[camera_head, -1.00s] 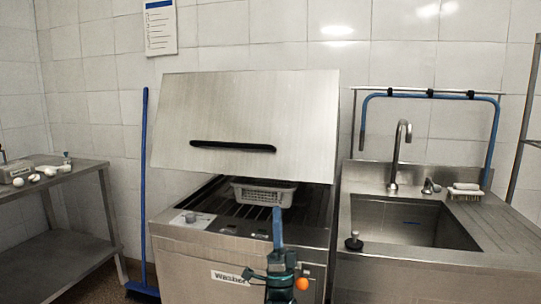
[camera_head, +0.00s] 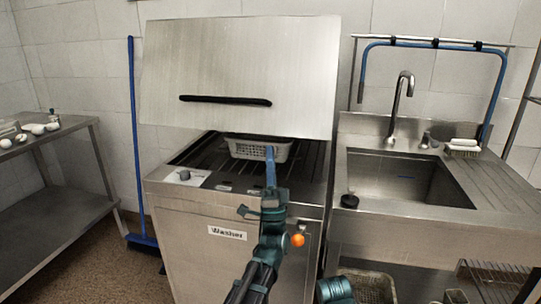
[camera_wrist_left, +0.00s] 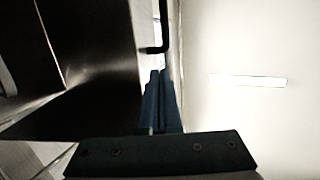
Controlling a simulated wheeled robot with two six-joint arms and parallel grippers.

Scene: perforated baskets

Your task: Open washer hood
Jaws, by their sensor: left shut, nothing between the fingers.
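The washer hood (camera_head: 240,60) is a grey metal panel with a long black handle (camera_head: 225,100). It stands raised and tilted above the washer body (camera_head: 195,240), with the dark rack deck showing below it. My left gripper (camera_head: 270,152) is shut and empty, pointing up in front of the deck, below the handle in the picture. In the left wrist view its blue fingers (camera_wrist_left: 160,105) are together, and part of the black handle (camera_wrist_left: 163,40) shows just beyond them; I cannot tell whether they touch. My right gripper is not in view.
A perforated basket (camera_head: 250,149) sits on the deck under the hood. A sink (camera_head: 400,178) with a tap stands to the right. A blue broom (camera_head: 134,140) leans at the left, beside a metal table (camera_head: 60,205).

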